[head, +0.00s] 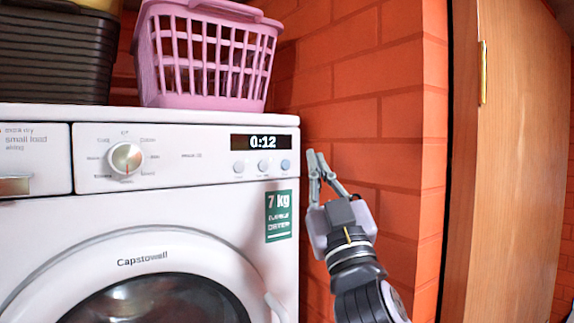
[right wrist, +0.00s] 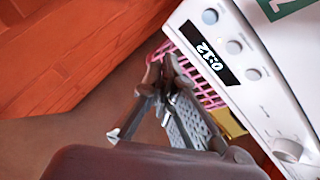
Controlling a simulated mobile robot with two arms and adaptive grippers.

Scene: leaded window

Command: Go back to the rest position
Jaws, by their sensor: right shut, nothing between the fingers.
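My right gripper (head: 318,170) is raised just right of the washing machine's front right edge, in front of the brick wall. Its fingers are shut and empty, pointing up. In the right wrist view the fingers (right wrist: 165,70) show beside the machine's control panel, apart from its buttons as far as I can tell. The white washing machine (head: 208,215) shows 0:12 on its display (head: 262,142). Its round door is closed. My left gripper does not show in either view.
A pink basket (head: 208,88) and a dark crate (head: 55,60) stand on the machine. An orange brick wall (head: 385,110) is close behind my right gripper. A wooden door (head: 515,170) is at the right. Some free room lies between the gripper and the door.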

